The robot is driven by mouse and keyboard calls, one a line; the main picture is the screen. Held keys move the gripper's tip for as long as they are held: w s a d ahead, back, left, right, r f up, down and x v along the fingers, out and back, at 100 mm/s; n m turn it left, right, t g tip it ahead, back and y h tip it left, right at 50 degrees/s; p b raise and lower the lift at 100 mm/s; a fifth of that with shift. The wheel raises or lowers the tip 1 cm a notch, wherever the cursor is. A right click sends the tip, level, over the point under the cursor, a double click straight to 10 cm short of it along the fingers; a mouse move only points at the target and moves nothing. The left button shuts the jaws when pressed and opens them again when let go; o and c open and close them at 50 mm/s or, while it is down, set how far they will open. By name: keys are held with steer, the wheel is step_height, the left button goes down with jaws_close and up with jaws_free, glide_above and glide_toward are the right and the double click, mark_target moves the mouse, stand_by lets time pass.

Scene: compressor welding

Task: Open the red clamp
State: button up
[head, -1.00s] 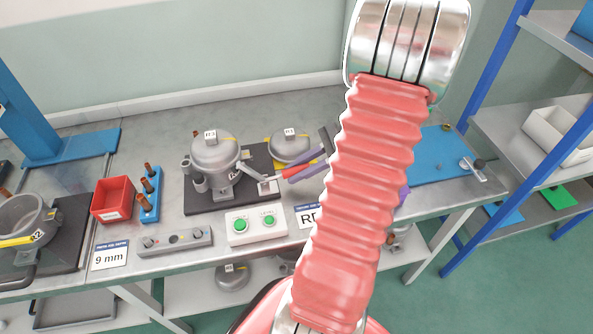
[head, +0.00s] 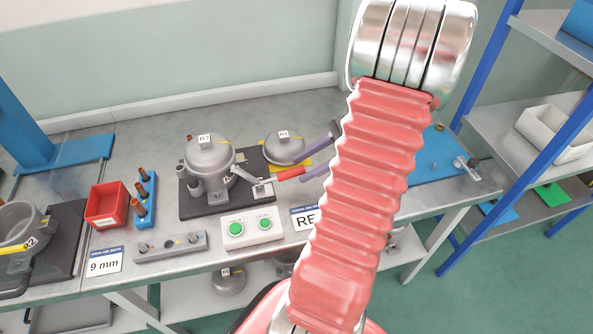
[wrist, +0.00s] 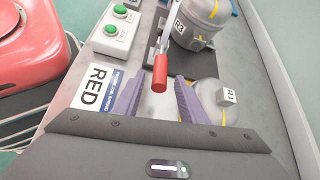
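The red clamp's handle (head: 291,173) sticks out to the right from its metal lever (head: 244,176), beside the compressor marked R3 (head: 210,160). In the wrist view the red handle (wrist: 160,73) points toward my gripper (wrist: 160,88). The two purple fingers stand apart, one on each side of the handle's end, with gaps visible. In the head view my gripper (head: 308,165) is at the handle's free end, open. My arm hides part of the gripper there.
A second compressor part marked R1 (head: 284,147) stands just behind the handle and close to the right finger in the wrist view. A box with green buttons (head: 252,229) and a RED sign (head: 304,218) lie in front. A red bin (head: 107,204) is at left.

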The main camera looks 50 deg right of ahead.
steer(key=v, duration=0.9)
stand_by(0.8)
steer(key=w+a+n+g, duration=0.1)
steer(key=w+a, duration=0.1)
steer(key=w+a+r+n+g, duration=0.1)
steer(key=w+a, duration=0.1)
steer(key=a, duration=0.1)
steer(key=w+a+r+n+g, duration=0.1)
steer(key=w+a+n, duration=0.1)
steer(key=shift+a+r+h, duration=0.15)
steer(key=shift+a+h, duration=0.15)
steer(key=shift+a, duration=0.1)
steer(key=w+a+r+n+h, duration=0.1)
steer(key=a+r+n+h, duration=0.2)
steer(key=a+n, duration=0.7)
steer(key=w+a+r+n+h, duration=0.1)
steer(key=a+r+n+h, duration=0.3)
steer(key=a+n, duration=0.6)
steer(key=a, duration=1)
steer(key=shift+w+t, duration=0.4)
